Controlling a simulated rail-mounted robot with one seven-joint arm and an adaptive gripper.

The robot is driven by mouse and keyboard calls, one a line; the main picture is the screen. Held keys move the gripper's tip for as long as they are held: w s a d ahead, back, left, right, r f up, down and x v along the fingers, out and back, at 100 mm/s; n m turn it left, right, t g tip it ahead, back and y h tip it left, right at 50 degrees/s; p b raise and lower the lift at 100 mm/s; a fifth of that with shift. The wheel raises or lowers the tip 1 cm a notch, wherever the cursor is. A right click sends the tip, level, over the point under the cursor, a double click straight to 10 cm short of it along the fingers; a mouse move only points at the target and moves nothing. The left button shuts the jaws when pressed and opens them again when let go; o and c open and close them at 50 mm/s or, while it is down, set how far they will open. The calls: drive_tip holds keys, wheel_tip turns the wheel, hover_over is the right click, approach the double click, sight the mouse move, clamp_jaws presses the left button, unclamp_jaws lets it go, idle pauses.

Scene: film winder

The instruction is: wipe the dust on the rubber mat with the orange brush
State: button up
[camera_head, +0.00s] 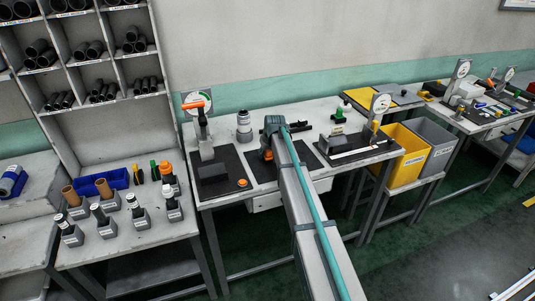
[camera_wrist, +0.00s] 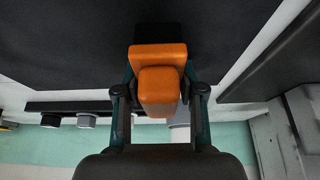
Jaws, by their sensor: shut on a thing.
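My gripper (camera_wrist: 160,100) is shut on the orange brush (camera_wrist: 160,60), with one finger on each side of it. In the wrist view the brush has an orange block handle and a dark end that lies over or against the black rubber mat (camera_wrist: 70,45). I cannot tell whether it touches. In the head view the orange of the brush (camera_head: 267,155) shows below my gripper (camera_head: 267,146), over the middle black mat (camera_head: 262,174) on the workbench. My arm hides part of this mat. I cannot make out dust on it.
Left of the mat, another dark mat (camera_head: 216,184) bears a grey block and an orange-topped tool stand (camera_head: 203,130). A grey cylinder part (camera_head: 244,127) stands behind. Yellow (camera_head: 405,150) and grey bins stand beyond the bench.

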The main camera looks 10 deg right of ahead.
drive_tip(key=shift+s+a+r, duration=0.1)
drive_tip(key=shift+a+r, duration=0.1)
drive_tip(key=shift+a, duration=0.15)
wheel_tip(320, 180, up, 3)
drive_tip(key=shift+d+r+p, duration=0.1)
drive_tip(key=shift+d+p, duration=0.05)
drive_tip(key=shift+p, duration=0.5)
drive_tip(key=shift+r+p, duration=0.8)
drive_tip(key=shift+r, duration=1.45)
